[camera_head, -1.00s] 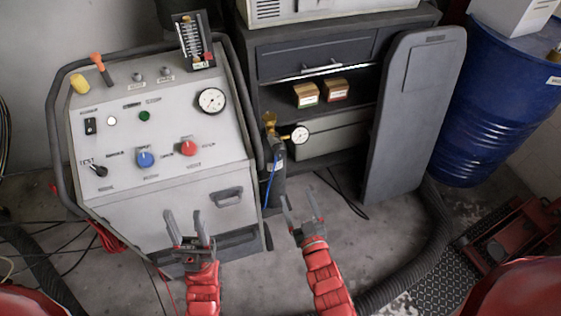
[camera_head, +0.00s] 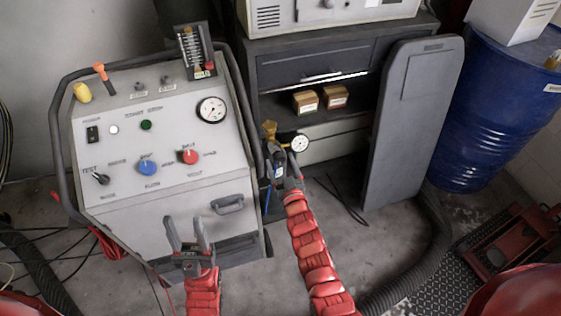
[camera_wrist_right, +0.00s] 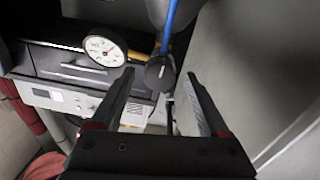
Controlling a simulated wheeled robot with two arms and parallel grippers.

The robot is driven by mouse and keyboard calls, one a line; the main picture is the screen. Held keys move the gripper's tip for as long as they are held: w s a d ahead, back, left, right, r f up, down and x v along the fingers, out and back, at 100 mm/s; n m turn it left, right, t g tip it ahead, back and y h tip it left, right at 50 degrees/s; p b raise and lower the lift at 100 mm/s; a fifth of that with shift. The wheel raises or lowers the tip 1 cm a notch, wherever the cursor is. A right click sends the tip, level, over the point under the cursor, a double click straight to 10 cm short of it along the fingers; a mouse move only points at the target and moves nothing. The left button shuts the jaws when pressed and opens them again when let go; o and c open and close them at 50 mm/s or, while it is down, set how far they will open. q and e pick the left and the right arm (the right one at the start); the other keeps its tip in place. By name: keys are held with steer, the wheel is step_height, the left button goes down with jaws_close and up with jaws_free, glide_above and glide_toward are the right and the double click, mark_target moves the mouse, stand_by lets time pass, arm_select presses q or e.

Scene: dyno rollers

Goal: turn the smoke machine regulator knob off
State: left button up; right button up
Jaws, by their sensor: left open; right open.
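The smoke machine (camera_head: 165,215) is a pale cart with a sloped control panel. Beside it is a regulator with a brass fitting (camera_head: 269,129) and a round white gauge (camera_head: 299,143). In the right wrist view the black regulator knob (camera_wrist_right: 160,71) has a pale mark and appears between my open fingers; contact cannot be told. My right gripper (camera_head: 277,164) is at the regulator, just below the gauge, and its fingers (camera_wrist_right: 161,82) hide part of it in the head view. My left gripper (camera_head: 187,234) is open and empty before the cart's lower front.
A blue hose (camera_wrist_right: 170,22) runs by the knob. A dark cabinet (camera_head: 350,60) holds small boxes (camera_head: 336,96). A grey panel (camera_head: 418,130) leans at its right, beside a blue barrel (camera_head: 505,110). Cables and a corrugated hose (camera_head: 425,245) lie on the floor.

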steer(key=shift+w, duration=0.3)
jaws_close()
stand_by(0.3)
